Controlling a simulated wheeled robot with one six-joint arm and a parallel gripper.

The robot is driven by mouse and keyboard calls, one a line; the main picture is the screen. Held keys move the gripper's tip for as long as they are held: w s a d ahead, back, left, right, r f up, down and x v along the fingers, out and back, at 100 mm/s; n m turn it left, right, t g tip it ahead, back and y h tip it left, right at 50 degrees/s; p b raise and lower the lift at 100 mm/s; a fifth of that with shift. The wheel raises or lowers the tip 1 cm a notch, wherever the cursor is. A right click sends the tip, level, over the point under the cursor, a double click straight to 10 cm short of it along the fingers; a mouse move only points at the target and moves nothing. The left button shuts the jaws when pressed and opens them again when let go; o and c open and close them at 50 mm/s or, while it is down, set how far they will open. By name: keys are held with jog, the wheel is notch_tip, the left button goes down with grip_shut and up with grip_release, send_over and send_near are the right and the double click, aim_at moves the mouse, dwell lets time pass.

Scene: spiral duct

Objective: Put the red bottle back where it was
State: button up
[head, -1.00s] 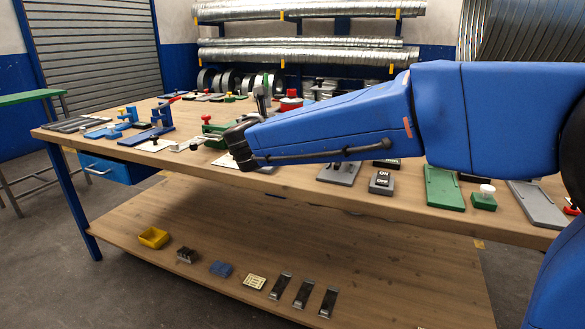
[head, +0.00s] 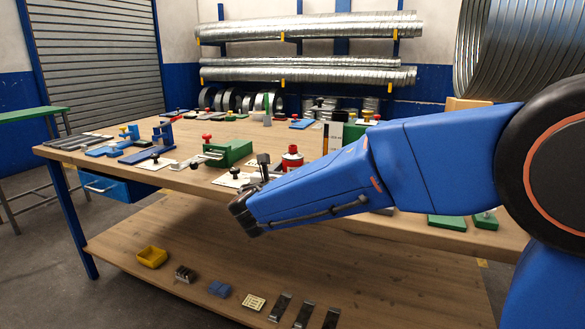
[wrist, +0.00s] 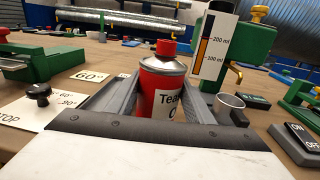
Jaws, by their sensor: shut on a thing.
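The red bottle (wrist: 163,82) has a red cap, a silvery shoulder and a white label with dark letters. In the wrist view it stands upright between the grey fingers of my gripper (wrist: 160,98), which is shut on it. Its lower part is hidden by the gripper, so I cannot tell whether its base touches the bench. In the head view the bottle (head: 292,160) shows behind my arm, above the workbench (head: 190,178), with my gripper (head: 264,168) beside it and partly hidden.
A graduated gauge (wrist: 214,50) and a small metal cup (wrist: 229,104) are close right of the bottle. A grey ON/OFF switch box (wrist: 298,140) is at right.

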jog(key=o, duration=1.2)
jog(key=shift+f, duration=0.1)
jog(key=shift+o, duration=0.2)
jog(key=shift+s+a, duration=0.1)
jog(key=shift+s, duration=0.2)
jog(key=v, duration=1.1)
jog(key=shift+s, duration=0.2)
jog(key=shift+a, duration=0.15)
